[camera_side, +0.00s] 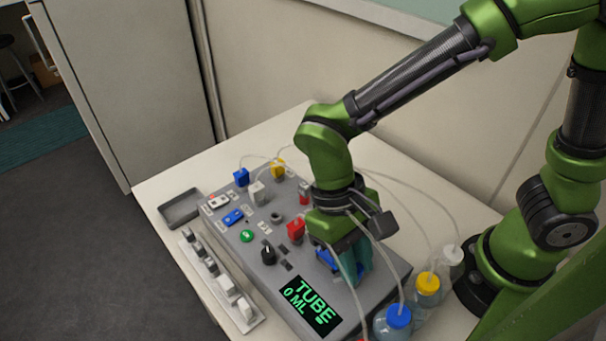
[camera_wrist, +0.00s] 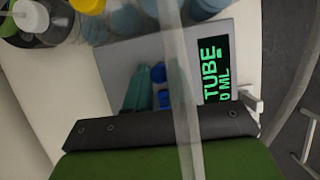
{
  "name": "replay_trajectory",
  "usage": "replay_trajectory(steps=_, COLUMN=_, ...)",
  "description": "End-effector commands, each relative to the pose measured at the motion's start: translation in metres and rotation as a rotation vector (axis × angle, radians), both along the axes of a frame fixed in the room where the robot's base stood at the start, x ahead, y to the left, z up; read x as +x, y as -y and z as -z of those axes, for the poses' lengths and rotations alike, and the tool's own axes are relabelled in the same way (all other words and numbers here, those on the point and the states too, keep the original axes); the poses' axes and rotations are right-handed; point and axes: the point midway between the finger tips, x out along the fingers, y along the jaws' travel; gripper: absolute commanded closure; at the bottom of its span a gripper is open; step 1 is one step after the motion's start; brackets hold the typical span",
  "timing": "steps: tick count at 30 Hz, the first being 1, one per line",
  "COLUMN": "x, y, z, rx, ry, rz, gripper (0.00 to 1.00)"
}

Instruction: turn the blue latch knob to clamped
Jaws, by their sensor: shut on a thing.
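The blue latch knob (camera_wrist: 158,74) is on the grey shaker panel (camera_wrist: 140,52), between the teal fingers of my gripper (camera_wrist: 157,92) in the wrist view. My gripper (camera_side: 354,264) points down over the panel's near right part in the side view and is shut on the knob. A blue part (camera_side: 326,258) shows just left of the fingers there. The fingers and wrist hide much of the knob, and I cannot read its angle or any marks around it. The display (camera_side: 311,304) reads TUBE 0 ML in green.
A red block (camera_side: 296,229), a black dial (camera_side: 268,254), a green button (camera_side: 246,236) and a blue switch (camera_side: 233,217) sit left of my gripper. Bottles with blue (camera_side: 398,316) and yellow (camera_side: 428,283) caps stand at right. Thin tubes loop around my wrist. An empty tray (camera_side: 181,207) lies left.

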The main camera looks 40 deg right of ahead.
Motion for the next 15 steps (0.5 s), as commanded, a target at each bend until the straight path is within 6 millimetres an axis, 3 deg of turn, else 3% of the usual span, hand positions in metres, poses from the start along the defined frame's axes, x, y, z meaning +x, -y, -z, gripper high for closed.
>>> replay_trajectory(steps=15, x=-0.0004, y=0.0038, z=-0.001, rx=0.002, ry=0.001, rz=0.493, gripper=1.0)
